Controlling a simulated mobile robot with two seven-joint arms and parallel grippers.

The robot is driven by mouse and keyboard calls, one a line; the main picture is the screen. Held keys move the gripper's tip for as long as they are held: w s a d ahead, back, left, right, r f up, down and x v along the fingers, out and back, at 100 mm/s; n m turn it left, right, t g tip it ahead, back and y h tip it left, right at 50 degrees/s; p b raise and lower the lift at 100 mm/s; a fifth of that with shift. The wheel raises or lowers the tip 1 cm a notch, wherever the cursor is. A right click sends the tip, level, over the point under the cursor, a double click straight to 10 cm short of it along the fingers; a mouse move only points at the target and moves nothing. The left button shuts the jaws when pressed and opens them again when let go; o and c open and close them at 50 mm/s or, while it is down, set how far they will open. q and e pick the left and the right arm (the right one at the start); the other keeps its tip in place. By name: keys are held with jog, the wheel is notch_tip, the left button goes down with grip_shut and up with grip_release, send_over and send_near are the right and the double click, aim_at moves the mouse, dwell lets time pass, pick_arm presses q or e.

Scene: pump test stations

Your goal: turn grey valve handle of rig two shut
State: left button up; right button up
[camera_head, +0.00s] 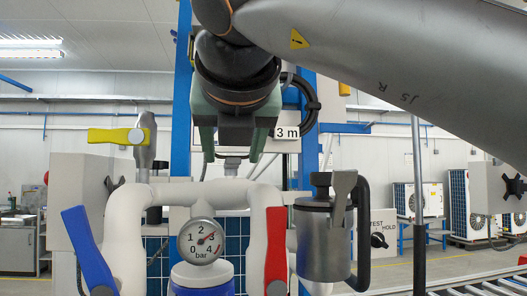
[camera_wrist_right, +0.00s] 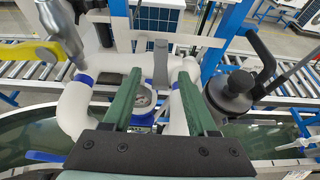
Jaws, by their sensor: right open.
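A grey valve handle (camera_wrist_right: 160,62) stands up from the white pipework, between and just beyond my right fingertips in the wrist view. In the head view a grey piece (camera_head: 232,166), likely the same handle, shows below the gripper, mostly hidden. My right gripper (camera_head: 231,157) has two green fingers spread apart and empty, pointing down over the pipes; it also shows in the wrist view (camera_wrist_right: 160,76). No contact with the handle is visible. A round gauge (camera_head: 201,241) marked bar sits below, needle near 3. No rig number is readable. My left gripper is out of view.
A yellow handle (camera_head: 117,136), a blue handle (camera_head: 88,250) and a red handle (camera_head: 276,248) surround the pipes. A metal jug (camera_head: 323,240) with a black handle stands close on the right. Blue posts (camera_head: 181,90) rise behind. A roller conveyor (camera_head: 480,285) is at right.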

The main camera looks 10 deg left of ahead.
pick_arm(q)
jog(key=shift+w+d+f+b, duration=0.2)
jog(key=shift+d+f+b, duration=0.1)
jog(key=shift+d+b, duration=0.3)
pick_arm(e)
jog(key=v, duration=1.2)
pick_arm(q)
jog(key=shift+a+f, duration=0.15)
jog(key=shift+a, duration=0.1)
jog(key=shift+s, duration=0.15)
pick_arm(e)
jog(key=shift+s, duration=0.15)
